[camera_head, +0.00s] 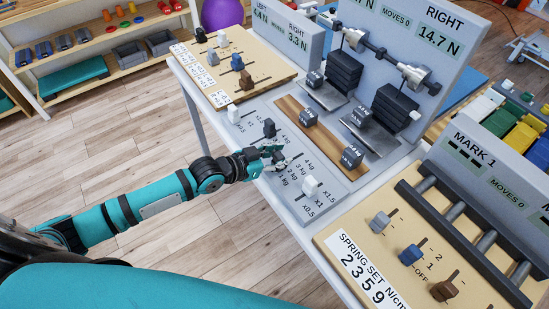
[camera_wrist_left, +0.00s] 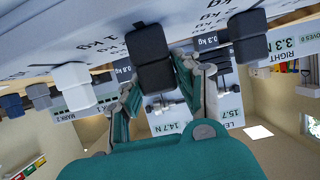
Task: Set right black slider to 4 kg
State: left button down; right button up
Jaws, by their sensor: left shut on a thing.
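A grey panel (camera_head: 331,185) carries two black sliders and two white sliders. My left gripper (camera_head: 276,157) is over the right black slider's scale, which is marked 1 kg to 4 kg. In the left wrist view the right black slider (camera_wrist_left: 150,52) sits between the fingertips of my left gripper (camera_wrist_left: 158,92), which is shut on it. In the head view the gripper mostly hides this slider, so its exact mark cannot be told. The left black slider (camera_head: 269,128) stands free. The right display (camera_head: 440,38) reads 14.7 N. My right gripper is not in view.
The right white slider (camera_head: 311,187) stands close beside the held slider. Hanging black weights (camera_head: 392,108) and small labelled blocks (camera_head: 351,157) are behind. A beige spring panel (camera_head: 384,262) lies to the right, another slider board (camera_head: 213,72) to the left. Open floor lies in front.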

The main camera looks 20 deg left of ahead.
pick_arm(q)
jog(key=b, duration=0.2)
send_over(301, 154)
jog(key=shift+s+f, duration=0.1)
jog(key=c, duration=1.3)
grip_release()
jog(key=o, duration=0.4)
jog(key=shift+d, duration=0.15)
